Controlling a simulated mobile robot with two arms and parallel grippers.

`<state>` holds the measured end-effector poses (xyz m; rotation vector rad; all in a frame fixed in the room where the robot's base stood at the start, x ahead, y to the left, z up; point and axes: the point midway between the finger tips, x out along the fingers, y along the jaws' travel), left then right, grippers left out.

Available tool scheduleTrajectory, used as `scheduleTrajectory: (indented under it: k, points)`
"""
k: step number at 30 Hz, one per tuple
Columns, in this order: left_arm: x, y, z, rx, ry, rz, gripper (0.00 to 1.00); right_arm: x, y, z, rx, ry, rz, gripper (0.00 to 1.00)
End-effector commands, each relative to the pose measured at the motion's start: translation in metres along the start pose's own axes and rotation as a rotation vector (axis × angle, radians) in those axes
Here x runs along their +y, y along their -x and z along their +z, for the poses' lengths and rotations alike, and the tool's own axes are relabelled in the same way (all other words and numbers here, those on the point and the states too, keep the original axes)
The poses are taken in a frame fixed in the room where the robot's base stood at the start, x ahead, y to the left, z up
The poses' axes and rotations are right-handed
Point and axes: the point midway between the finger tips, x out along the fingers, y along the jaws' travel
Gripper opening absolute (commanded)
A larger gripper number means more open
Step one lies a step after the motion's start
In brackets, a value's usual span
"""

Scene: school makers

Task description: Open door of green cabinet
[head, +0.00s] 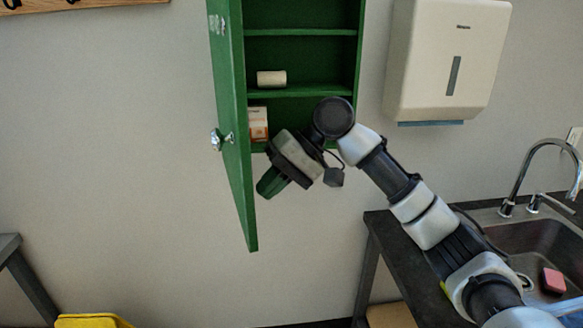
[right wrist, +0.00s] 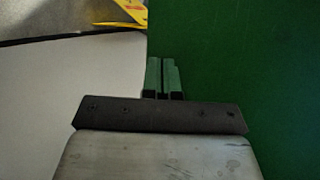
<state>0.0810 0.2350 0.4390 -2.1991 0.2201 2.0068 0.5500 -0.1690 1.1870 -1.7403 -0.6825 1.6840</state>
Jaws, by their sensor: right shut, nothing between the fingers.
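The green cabinet (head: 305,62) hangs on the wall in the head view, with its door (head: 237,125) swung wide open to the left. A silvery knob (head: 217,139) sits on the door's outer side. Shelves inside hold a pale roll (head: 271,78) and a small white and orange box (head: 258,123). My right gripper (head: 268,184) is just right of the door's lower part, on its inner side, below the cabinet. Its fingers are shut and empty. In the right wrist view the fingers (right wrist: 163,78) point along the green door panel (right wrist: 240,70); contact cannot be told. My left gripper is not in view.
A white paper towel dispenser (head: 445,60) hangs right of the cabinet. A dark counter (head: 400,255) with a sink (head: 545,245), faucet (head: 530,170) and pink sponge (head: 553,280) stands at lower right. A yellow object (head: 92,321) is at lower left. Wall left of the door is clear.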

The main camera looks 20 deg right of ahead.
Motion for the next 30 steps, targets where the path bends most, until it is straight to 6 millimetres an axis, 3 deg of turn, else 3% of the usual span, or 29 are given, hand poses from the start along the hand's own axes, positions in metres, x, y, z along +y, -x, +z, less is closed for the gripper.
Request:
scheduleTrajectory:
  k: [6, 18, 23, 30]
  points:
    - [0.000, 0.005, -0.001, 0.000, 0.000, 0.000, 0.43, -0.011, -0.012, 0.000, 0.000, 0.000, 0.001, 0.00]
    - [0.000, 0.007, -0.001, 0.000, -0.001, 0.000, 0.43, -0.014, -0.014, 0.000, 0.005, -0.005, 0.002, 0.00]
    - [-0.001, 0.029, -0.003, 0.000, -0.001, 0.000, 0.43, -0.034, -0.028, 0.003, 0.061, -0.059, 0.007, 0.00]
    - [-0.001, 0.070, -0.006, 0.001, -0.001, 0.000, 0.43, -0.071, -0.065, 0.001, 0.186, -0.178, 0.001, 0.00]
